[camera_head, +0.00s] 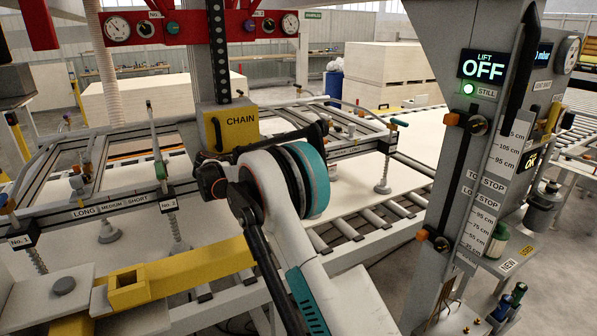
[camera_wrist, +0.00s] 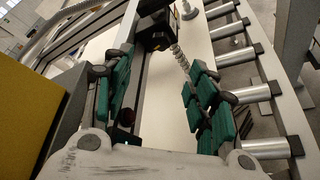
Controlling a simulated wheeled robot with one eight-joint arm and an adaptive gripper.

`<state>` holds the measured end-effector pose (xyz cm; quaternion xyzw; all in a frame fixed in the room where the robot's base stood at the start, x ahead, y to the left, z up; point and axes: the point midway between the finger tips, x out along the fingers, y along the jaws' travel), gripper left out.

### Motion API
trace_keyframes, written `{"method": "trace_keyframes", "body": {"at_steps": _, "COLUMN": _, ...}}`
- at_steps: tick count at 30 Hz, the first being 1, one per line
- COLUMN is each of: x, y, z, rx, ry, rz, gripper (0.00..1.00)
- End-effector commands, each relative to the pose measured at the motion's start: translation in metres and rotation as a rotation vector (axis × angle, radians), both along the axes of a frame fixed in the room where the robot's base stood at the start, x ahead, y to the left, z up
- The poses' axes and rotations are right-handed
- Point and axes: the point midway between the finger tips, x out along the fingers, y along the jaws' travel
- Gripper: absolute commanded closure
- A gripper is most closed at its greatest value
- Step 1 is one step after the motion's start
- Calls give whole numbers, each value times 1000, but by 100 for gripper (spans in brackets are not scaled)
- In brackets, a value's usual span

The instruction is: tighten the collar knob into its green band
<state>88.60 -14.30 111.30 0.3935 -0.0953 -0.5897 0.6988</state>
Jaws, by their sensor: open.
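My gripper (camera_wrist: 160,64) is open, its two teal-padded fingers spread above a dark rail (camera_wrist: 150,95) with nothing between the pads. In the wrist view, a black block (camera_wrist: 153,30) with a small orange part sits on the rail beyond the fingertips. I cannot tell which part is the collar knob, and no green band can be made out. In the head view, my arm hides most of the gripper beside the yellow CHAIN box (camera_head: 230,128).
The CHAIN box also fills the left edge of the wrist view (camera_wrist: 25,110). Rollers (camera_wrist: 245,90) run along the right. In the head view, a grey column (camera_head: 455,190) carries dark round knobs (camera_head: 478,125) beside scales. A yellow beam (camera_head: 185,272) crosses the front left.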

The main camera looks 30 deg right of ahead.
Motion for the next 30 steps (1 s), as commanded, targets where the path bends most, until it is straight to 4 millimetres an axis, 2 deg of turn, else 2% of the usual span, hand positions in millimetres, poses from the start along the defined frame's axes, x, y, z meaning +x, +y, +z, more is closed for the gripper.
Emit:
{"method": "trace_keyframes", "body": {"at_steps": 6, "x": 10, "y": -2, "z": -11, "rx": -51, "ry": 28, "rz": -2, "gripper": 47}}
{"method": "trace_keyframes", "body": {"at_steps": 11, "x": 14, "y": -16, "z": -17, "rx": -51, "ry": 28, "rz": -3, "gripper": 47}}
{"method": "trace_keyframes", "body": {"at_steps": 24, "x": 37, "y": -92, "z": -42, "rx": -50, "ry": 27, "rz": -3, "gripper": 47}}
{"method": "trace_keyframes", "body": {"at_steps": 30, "x": 45, "y": -116, "z": -49, "rx": -50, "ry": 27, "rz": -2, "gripper": 47}}
